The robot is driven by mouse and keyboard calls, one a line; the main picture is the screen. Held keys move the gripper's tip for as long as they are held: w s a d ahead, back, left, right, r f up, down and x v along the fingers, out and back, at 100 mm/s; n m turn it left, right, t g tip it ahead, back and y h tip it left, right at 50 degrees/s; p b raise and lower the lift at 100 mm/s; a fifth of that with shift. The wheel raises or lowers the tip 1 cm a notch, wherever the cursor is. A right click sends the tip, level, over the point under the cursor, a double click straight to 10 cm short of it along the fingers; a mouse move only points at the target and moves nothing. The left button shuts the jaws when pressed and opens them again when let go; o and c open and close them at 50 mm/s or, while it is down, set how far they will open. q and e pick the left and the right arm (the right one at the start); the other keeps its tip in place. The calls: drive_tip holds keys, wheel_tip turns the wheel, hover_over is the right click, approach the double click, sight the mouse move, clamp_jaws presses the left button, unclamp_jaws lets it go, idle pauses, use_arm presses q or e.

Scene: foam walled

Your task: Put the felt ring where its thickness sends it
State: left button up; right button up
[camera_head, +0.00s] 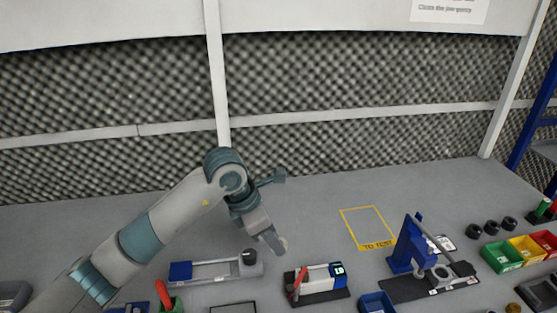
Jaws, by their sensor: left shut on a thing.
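My left gripper (273,239) comes in from the left and points down over the grey bench. It is shut on a small pale grey round piece, which looks like the felt ring (283,244); the fingers hide part of it. The held piece is above and behind a small device with a display (338,269) and a red lever (299,283). A green bin (502,259), a yellow bin (527,252) and a red bin (548,241) stand in a row at the right. My right gripper is not in view.
A blue press-like stand (406,250) is on a dark base right of centre. A yellow outlined area (347,231) on the bench is empty. Several black round pieces (491,227) sit behind the bins.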

use_arm(q)
drive_tip(key=shift+r, duration=0.15)
